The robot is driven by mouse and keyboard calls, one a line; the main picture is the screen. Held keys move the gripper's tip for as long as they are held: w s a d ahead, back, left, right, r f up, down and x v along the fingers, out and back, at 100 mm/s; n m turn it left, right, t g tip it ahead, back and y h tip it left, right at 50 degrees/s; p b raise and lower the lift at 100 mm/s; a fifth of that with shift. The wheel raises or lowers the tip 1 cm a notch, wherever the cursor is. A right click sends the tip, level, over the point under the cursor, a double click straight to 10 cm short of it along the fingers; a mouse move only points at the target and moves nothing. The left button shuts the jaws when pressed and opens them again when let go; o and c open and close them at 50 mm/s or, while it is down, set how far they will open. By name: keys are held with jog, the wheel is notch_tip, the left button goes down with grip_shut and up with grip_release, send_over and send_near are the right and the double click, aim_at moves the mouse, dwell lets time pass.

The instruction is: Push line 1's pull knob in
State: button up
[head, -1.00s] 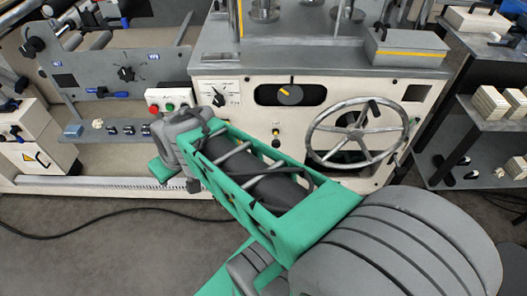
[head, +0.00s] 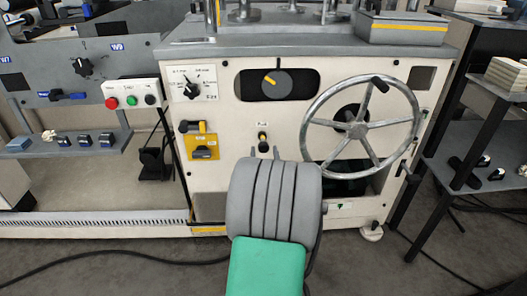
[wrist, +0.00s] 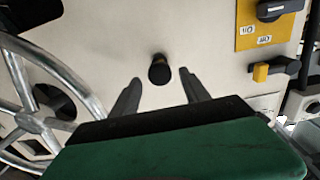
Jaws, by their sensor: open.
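A small pull knob (head: 263,142) sticks out of the cream machine front, below a small label too small to read. It looks black with a yellowish part in the head view. In the wrist view the dark, round-ended knob (wrist: 159,70) lies between my two fingertips in the picture. My gripper (wrist: 160,77) is open and empty, its fingers pointing at the panel on either side of the knob. In the head view my gripper (head: 264,153) shows only as fingertips just below the knob, the rest hidden behind my arm. I cannot tell whether the fingers touch anything.
A large spoked handwheel (head: 360,126) stands right of the knob. A yellow switch plate (head: 201,155) is to its left, with a rotary selector (head: 191,90) above. A dark dial (head: 270,83) sits above the knob. A button box (head: 132,96) is farther left.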

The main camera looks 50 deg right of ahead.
aim_at(264, 149)
jog(key=x, duration=0.3)
jog(key=shift+w+d, duration=0.15)
jog(key=shift+w, duration=0.05)
jog(key=shift+c, duration=0.2)
grip_shut()
dwell(1.0)
